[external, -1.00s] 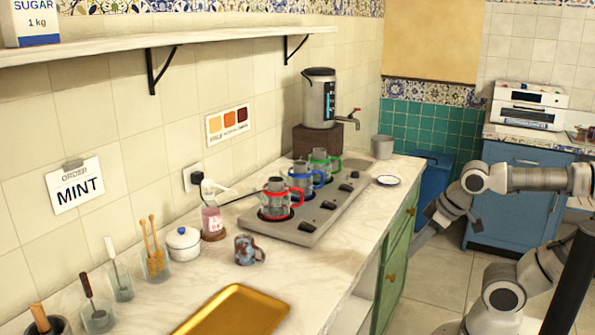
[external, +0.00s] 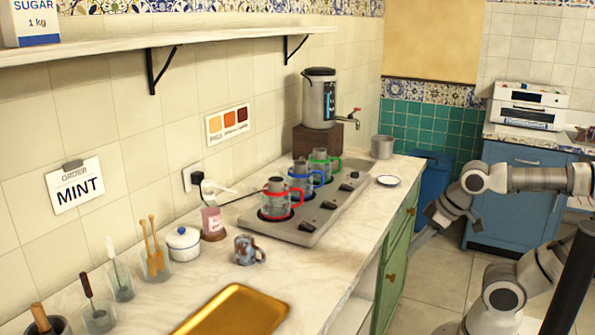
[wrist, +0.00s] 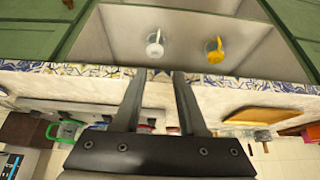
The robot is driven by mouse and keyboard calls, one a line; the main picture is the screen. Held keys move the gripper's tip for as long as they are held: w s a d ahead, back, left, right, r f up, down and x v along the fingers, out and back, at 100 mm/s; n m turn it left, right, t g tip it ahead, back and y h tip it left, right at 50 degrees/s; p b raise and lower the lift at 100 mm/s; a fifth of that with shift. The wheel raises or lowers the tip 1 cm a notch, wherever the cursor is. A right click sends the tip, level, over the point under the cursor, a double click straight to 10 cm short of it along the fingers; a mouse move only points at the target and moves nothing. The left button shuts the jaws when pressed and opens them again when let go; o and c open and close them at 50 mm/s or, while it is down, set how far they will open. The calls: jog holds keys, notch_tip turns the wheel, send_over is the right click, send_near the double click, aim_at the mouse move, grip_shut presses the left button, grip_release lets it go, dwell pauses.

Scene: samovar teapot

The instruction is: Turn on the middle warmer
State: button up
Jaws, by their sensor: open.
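A long grey warmer unit (external: 303,238) stands on the counter in the external view. It bears three glass teapots: a red-handled one (external: 277,205) at the near end, a blue-handled one (external: 303,182) in the middle and a green-handled one (external: 320,166) at the far end. Dark knobs run along its front; the middle knob (external: 328,205) is beside the blue teapot. My gripper (wrist: 157,74) is open and empty, its two fingers apart near the tiled counter edge in the wrist view. It is off the counter's front side, away from the knobs.
A steel urn (external: 319,98) stands behind the unit on a dark block. A small saucer (external: 388,181) and a metal cup (external: 382,147) are at the right end. A patterned mug (external: 248,250) and golden tray (external: 232,311) are at the near end. Green cabinets (external: 396,258) front the counter.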

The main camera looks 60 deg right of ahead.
jog(key=shift+w+r, duration=0.15)
jog(key=shift+r, duration=0.2)
jog(key=shift+c, duration=1.2)
jog(key=w+r+m+p, duration=0.1)
jog(key=r, duration=0.1)
jog(key=w+d+r+m+p, duration=0.1)
jog(key=w+r+p, duration=0.1)
jog(key=w+r+m+p, duration=0.1)
jog(key=w+r+p, duration=0.1)
jog(key=shift+w+d+r+g, duration=0.2)
jog(key=shift+d+g, duration=0.05)
jog(key=shift+g, duration=0.15)
grip_shut()
jog(key=w+d+r+m+g+p, duration=0.1)
jog(key=w+d+r+m+p, duration=0.1)
jog(key=w+d+m+p, duration=0.2)
jog(key=w+d+r+m+g+p, duration=0.1)
jog(key=w+d+m+p, duration=0.4)
jog(key=w, duration=0.6)
jog(key=w+d+r+m+p, duration=0.3)
jog(key=w+d+m+p, duration=0.2)
jog(key=w+p, duration=0.3)
jog(key=shift+r+m+g, duration=0.3)
jog(key=shift+m+g, duration=0.1)
jog(key=shift+m, duration=0.1)
